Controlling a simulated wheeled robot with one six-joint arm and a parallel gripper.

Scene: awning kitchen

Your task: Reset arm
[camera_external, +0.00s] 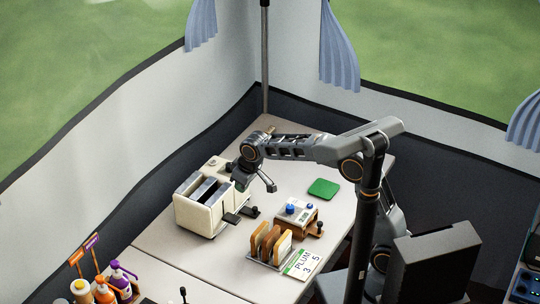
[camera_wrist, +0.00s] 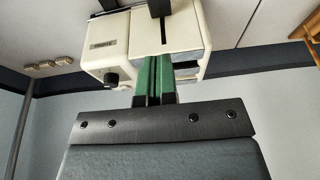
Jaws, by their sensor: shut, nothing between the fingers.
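My gripper (camera_wrist: 156,75) shows in the wrist view as two green fingers with dark bases, side by side and shut with nothing between them. The wrist picture looks upside down. In the external view my arm reaches left across the counter, and its wrist end hangs bent down beside the cream toaster (camera_external: 200,211). The fingertips are hard to make out there. The toaster also shows in the wrist view (camera_wrist: 112,48), behind the fingertips; I cannot tell the exact gap.
A green square (camera_external: 323,188) lies farther back. Bottles (camera_external: 120,278) stand at lower left. Walls border the counter's back.

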